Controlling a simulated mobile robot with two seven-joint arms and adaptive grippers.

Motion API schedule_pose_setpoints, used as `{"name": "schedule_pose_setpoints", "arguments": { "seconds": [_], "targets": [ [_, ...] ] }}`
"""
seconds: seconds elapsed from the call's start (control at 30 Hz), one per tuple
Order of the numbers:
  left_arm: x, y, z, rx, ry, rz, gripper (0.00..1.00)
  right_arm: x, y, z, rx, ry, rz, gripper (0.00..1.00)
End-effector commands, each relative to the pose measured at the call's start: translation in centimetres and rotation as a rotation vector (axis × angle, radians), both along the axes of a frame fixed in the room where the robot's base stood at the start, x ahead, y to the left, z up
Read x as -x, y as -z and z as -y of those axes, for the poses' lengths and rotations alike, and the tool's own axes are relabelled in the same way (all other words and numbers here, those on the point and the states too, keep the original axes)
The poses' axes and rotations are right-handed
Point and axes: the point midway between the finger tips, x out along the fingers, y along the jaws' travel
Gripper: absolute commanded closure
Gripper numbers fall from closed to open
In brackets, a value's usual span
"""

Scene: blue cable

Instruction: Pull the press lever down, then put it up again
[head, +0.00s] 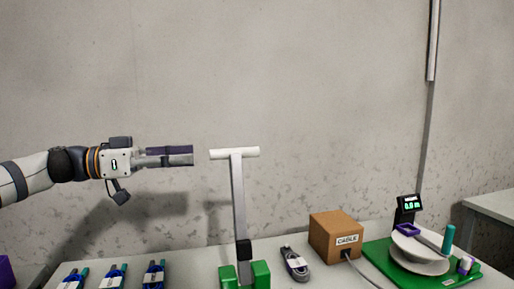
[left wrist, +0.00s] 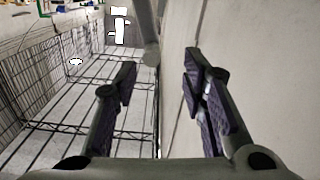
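The press lever is an upright grey bar with a white T-shaped handle (head: 234,154) on top. It rises from a green base (head: 261,274) on the table and leans slightly left towards its top. My right gripper is not in view.
A cardboard box marked CABLE (head: 336,237) and a coiled cable (head: 294,263) lie right of the lever. A green board with a scale (head: 419,252) is further right. Several blue cable bundles (head: 113,277) lie at front left.

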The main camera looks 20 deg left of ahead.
Motion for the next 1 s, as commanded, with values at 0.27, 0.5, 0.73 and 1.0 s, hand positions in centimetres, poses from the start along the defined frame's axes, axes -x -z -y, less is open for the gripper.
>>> {"name": "schedule_pose_setpoints", "arguments": {
  "seconds": [0.27, 0.5, 0.73, 1.0],
  "targets": [
    [-3.2, 0.4, 4.4, -0.004, 0.006, -0.007, 0.62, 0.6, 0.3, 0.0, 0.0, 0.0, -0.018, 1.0],
    [-6.3, 0.2, 8.5, -0.003, 0.002, -0.002, 0.62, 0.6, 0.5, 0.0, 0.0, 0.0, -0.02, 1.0],
    [-7.3, 0.1, 9.7, 0.0, 0.0, -0.001, 0.62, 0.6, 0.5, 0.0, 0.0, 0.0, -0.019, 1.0],
    [-7.3, 0.1, 9.6, 0.0, 0.0, -0.001, 0.82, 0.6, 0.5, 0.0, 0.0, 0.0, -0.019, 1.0]
  ]
}}
